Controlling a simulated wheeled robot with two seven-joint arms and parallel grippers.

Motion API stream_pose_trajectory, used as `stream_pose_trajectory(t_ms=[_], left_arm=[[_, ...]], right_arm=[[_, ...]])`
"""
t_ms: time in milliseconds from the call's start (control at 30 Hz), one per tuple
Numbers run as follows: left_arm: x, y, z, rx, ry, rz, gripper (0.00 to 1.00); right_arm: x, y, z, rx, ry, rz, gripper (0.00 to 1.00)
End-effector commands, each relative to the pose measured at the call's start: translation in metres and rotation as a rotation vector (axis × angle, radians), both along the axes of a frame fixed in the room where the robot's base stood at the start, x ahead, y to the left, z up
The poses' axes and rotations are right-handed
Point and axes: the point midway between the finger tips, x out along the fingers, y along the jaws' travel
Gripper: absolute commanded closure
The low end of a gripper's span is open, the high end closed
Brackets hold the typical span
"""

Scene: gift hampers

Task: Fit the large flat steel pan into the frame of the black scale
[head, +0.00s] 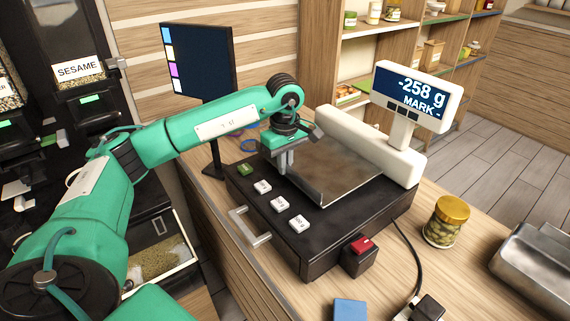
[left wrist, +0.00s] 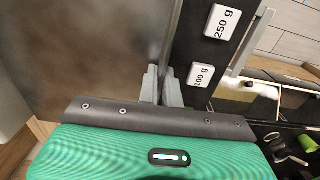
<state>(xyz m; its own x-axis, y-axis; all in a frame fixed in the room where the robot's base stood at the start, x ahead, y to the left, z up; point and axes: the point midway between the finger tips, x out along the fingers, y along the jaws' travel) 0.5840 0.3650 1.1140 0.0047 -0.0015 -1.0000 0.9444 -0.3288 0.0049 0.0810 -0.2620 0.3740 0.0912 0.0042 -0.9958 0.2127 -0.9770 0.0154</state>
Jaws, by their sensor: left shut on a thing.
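The large flat steel pan (head: 345,180) is over the top of the black scale (head: 310,240), at its back right part. It also shows in the left wrist view (left wrist: 80,50) as a broad grey sheet with a raised edge. My left gripper (head: 284,163) is shut on the pan's near left edge; its fingers (left wrist: 161,88) pinch that edge in the wrist view. I cannot tell whether the pan sits down in the frame or hovers just above it. The scale's white display (head: 415,90) reads -258 g. My right gripper is out of view.
Labelled white weight buttons (head: 279,204) and a green one line the scale's left side. A red switch (head: 361,246) is at its front. A jar with a gold lid (head: 446,220), a steel tray (head: 540,260) and a blue block (head: 350,309) are on the counter. A dark monitor (head: 200,65) stands behind.

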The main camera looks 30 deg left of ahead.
Motion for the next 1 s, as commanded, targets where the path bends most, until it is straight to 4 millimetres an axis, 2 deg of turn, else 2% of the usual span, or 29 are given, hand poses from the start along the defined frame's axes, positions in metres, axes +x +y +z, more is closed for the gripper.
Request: stream_pose_trajectory(t_ms=[267, 300, 400, 1000], left_arm=[[-0.0002, -0.0003, -0.0002, -0.001, 0.001, -0.001, 1.0], [-0.0002, -0.0003, -0.0003, -0.001, 0.001, -0.001, 0.86], [-0.0003, -0.0003, -0.0005, -0.001, 0.001, -0.001, 0.68], [-0.0003, -0.0001, 0.003, 0.001, 0.002, 0.0, 0.68]], right_arm=[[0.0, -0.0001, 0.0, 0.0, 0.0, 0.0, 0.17], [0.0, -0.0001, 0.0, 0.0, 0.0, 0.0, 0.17], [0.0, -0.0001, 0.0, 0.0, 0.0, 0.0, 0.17], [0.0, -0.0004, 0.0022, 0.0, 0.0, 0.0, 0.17]])
